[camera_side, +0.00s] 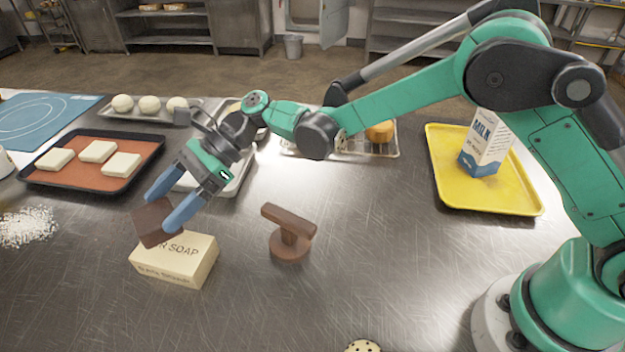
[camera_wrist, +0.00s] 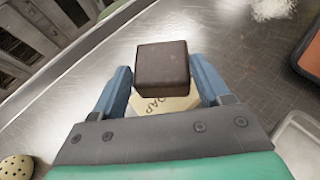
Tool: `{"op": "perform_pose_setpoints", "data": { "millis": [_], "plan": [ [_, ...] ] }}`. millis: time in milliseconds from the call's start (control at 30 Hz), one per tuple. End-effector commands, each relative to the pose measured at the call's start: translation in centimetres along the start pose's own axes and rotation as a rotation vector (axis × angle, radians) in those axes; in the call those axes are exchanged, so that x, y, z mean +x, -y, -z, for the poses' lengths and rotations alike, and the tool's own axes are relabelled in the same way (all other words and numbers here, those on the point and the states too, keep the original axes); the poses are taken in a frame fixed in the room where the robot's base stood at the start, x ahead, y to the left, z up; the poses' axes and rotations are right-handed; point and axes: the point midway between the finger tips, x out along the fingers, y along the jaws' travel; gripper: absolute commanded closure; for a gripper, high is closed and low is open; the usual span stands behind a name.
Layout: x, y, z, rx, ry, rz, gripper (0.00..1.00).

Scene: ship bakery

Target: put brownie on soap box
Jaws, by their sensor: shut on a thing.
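The brownie (camera_side: 155,221) is a dark brown block held between the blue fingers of my gripper (camera_side: 168,207). It is tilted in the side view and overlaps the back left part of the soap box in the picture. The soap box (camera_side: 178,262) is cream with dark lettering and stands on the steel table. In the wrist view the brownie (camera_wrist: 162,68) sits between both fingers, with part of the soap box (camera_wrist: 165,108) showing below it. I cannot tell whether the brownie touches the box.
A brown wooden press (camera_side: 289,235) stands right of the soap box. A dark tray with white slabs (camera_side: 150,147) and spilled flour (camera_side: 28,228) lie left. A yellow tray (camera_side: 520,205) holds a milk carton (camera_side: 486,143). The front middle table is mostly clear.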

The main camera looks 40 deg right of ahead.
Motion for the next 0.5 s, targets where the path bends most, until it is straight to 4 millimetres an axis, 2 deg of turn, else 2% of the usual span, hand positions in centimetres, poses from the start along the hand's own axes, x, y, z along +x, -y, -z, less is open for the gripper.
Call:
{"op": "perform_pose_setpoints", "data": {
  "millis": [233, 500],
  "plan": [
    [1.4, 0.0, 3.0, 0.0, 0.0, 0.0, 0.81],
    [1.7, 0.0, 3.5, 0.0, 0.0, 0.0, 0.81]
  ]
}}
